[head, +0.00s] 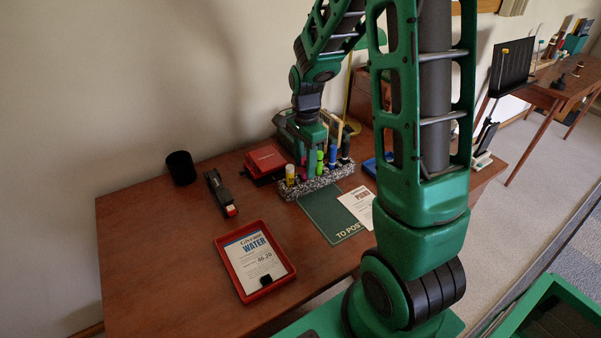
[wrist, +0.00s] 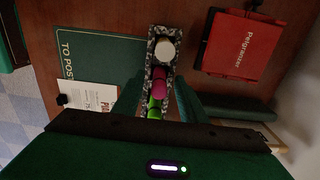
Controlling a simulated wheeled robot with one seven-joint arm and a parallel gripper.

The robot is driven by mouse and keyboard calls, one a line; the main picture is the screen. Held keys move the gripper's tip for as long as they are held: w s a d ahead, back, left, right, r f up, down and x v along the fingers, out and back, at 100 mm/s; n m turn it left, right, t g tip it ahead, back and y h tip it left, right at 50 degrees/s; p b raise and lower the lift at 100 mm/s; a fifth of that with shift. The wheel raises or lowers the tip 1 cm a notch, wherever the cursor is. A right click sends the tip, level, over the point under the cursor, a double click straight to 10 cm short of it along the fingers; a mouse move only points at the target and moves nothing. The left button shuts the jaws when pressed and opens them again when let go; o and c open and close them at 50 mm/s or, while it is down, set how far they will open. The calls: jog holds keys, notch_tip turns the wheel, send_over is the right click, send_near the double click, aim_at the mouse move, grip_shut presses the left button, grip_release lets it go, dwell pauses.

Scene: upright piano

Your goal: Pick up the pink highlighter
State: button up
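The pink highlighter (wrist: 160,77) stands among other pens in a speckled holder (head: 314,184), which also shows in the wrist view (wrist: 151,64). In the wrist view it lies between a round white cap (wrist: 165,50) and a green highlighter (wrist: 155,104). My gripper (wrist: 158,92) points down over the holder, its two fingers apart on either side of the pen row. I cannot tell whether the fingers touch the pink highlighter. In the head view my gripper (head: 310,150) hides much of the row.
A yellow-topped tube (head: 290,174) and blue pen (head: 333,156) stand in the holder. A red box (head: 265,160), stapler (head: 220,192), black cup (head: 181,168) and red tray (head: 285,274) are on the desk. A green folder (head: 325,213) lies in front. The desk's left front is clear.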

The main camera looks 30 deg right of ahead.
jog(key=shift+f, duration=0.8)
jog(key=shift+c, duration=0.3)
grip_shut()
jog(key=shift+r, duration=0.15)
notch_tip(320, 180, up, 10)
jog(key=shift+f, duration=0.1)
